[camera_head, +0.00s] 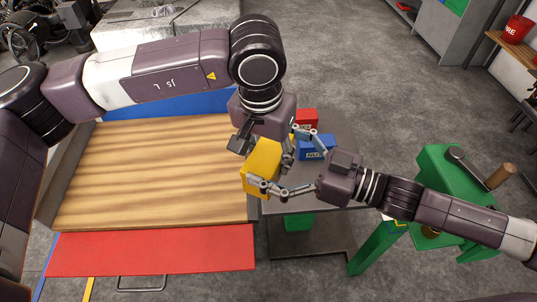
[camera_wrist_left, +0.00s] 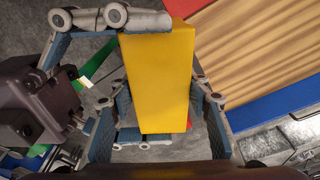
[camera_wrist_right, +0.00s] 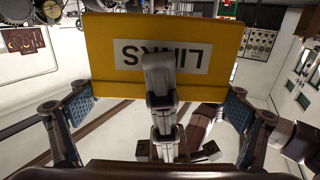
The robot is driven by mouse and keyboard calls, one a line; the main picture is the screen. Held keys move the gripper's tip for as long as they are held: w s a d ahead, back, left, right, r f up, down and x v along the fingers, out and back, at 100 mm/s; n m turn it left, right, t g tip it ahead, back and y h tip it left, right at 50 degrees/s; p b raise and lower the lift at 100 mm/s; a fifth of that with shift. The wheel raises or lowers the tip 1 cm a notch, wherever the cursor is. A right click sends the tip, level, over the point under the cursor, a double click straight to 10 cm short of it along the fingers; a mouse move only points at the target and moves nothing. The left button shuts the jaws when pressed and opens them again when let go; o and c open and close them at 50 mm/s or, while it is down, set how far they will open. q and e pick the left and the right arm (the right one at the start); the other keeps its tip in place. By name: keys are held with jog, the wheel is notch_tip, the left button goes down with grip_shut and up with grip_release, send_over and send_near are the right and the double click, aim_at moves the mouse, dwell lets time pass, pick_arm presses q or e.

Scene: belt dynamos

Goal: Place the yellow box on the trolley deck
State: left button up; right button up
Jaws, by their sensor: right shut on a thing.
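The yellow box (camera_head: 262,166) is held in the air over the seam between the wooden bench and the trolley. My right gripper (camera_head: 273,160) is shut on it from the right; the right wrist view shows the box (camera_wrist_right: 105,55) between its fingers, with an upside-down "LINKS" label. My left gripper (camera_head: 264,145) is above the box. In the left wrist view the box (camera_wrist_left: 157,80) stands between its spread fingers, with gaps on both sides. The trolley deck (camera_head: 335,187) is grey and carries a red box (camera_head: 306,117) and a blue box (camera_head: 316,147) toward its back.
The wooden bench top (camera_head: 150,175) on the left is bare, with a red drawer front (camera_head: 150,252) below it. A green stand (camera_head: 440,170) with a wooden handle is to the right. The near part of the deck looks clear, though my right arm hides some of it.

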pick_arm(q)
jog(key=c, duration=1)
pick_arm(e)
jog(key=shift+r, duration=0.15)
pick_arm(q)
jog(key=shift+r, duration=0.1)
grip_shut()
pick_arm(e)
jog(key=o, duration=1.4)
